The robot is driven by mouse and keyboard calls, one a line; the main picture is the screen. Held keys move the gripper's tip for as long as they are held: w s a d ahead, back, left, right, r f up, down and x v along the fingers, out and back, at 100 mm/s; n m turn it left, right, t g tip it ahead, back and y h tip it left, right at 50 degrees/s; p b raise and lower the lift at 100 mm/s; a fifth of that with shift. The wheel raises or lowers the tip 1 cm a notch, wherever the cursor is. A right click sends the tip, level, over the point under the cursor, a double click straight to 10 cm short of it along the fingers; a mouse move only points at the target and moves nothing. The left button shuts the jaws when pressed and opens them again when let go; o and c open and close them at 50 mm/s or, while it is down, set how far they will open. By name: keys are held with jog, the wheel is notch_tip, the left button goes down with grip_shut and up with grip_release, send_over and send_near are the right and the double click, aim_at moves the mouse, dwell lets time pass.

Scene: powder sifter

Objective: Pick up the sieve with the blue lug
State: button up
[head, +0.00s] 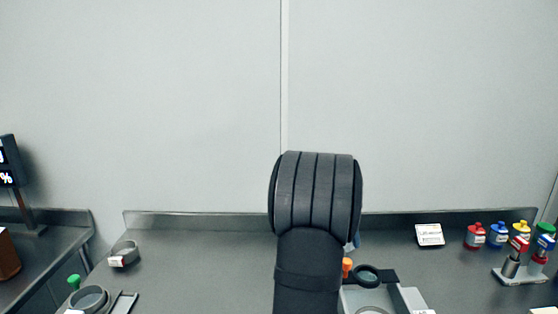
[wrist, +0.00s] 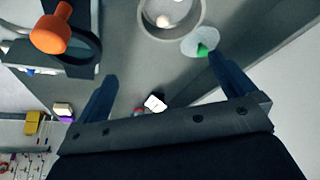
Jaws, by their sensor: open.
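In the wrist view my gripper (wrist: 162,67) is open, with its two dark blue fingers wide apart and nothing between their tips. In the head view my arm hides most of it; a small blue patch (head: 353,241) shows at the arm's right edge, and I cannot tell whether it is a finger or a lug. I cannot make out a sieve with a blue lug in either view. A grey ring-shaped vessel (wrist: 145,22) with pale lumps inside lies beyond the fingertips. A pale disc (wrist: 196,40) with a green knob (wrist: 203,50) is beside it, near the right finger.
An orange knob (head: 347,264) and dark ring (head: 367,276) stand right of my arm. A labelled grey ring (head: 124,254) and a green knob (head: 74,282) are at left. Coloured bottles (head: 498,236) and a rack (head: 520,276) are at right. The bench's left middle is clear.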

jog(key=c, duration=1.2)
jog(key=shift+o, duration=0.2)
jog(key=a+r+m+g+y, duration=0.4)
jog(key=r+m, duration=0.3)
jog(key=m, duration=0.9)
jog(key=shift+t, duration=0.6)
jog(key=shift+s+a+f, duration=0.2)
jog(key=shift+s+f, duration=0.05)
jog(key=shift+f, duration=2.6)
jog(key=shift+s+a+f, duration=0.2)
jog(key=shift+s+f, duration=0.05)
jog(key=shift+f, duration=2.65)
jog(key=shift+s+a+f, duration=0.2)
jog(key=shift+s+f, duration=0.05)
jog(key=shift+f, duration=2.6)
